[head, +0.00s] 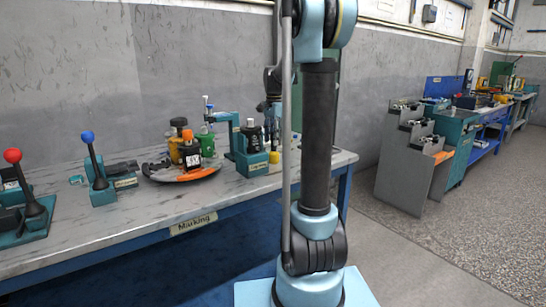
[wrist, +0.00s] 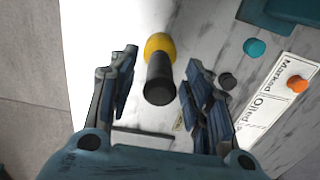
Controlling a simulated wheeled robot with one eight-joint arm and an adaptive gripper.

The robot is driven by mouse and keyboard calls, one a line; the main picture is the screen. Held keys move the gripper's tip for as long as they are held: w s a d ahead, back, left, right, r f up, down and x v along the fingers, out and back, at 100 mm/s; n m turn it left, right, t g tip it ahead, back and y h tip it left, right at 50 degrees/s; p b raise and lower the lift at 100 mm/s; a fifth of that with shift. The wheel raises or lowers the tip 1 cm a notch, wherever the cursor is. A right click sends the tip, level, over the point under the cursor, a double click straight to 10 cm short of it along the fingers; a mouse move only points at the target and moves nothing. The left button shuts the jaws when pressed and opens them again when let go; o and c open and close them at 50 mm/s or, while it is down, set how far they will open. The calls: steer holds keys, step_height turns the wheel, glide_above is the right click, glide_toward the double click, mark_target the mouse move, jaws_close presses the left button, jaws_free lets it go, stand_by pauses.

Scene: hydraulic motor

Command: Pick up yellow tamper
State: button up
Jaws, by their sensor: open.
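The yellow tamper (wrist: 159,77) shows in the wrist view, with a rounded yellow end and a dark cylindrical body. It lies in the picture between the two fingers of my gripper (wrist: 161,62), which is open. The fingers stand apart from it on both sides, and nothing is held. In the head view a small yellow piece (head: 275,157) shows on the bench by my arm; I cannot tell if it is the tamper. My arm partly hides that area.
The marking bench (head: 160,225) carries a red-knobbed lever (head: 13,156), a blue-knobbed lever (head: 88,138), a tray of bottles (head: 190,172) and a teal press (head: 245,150). A printed label (wrist: 270,100) and an orange cap (wrist: 297,84) lie right of the fingers.

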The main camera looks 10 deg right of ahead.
mark_target(274, 148)
steer(key=shift+f, duration=1.3)
steer(key=shift+c, duration=0.5)
jaws_close()
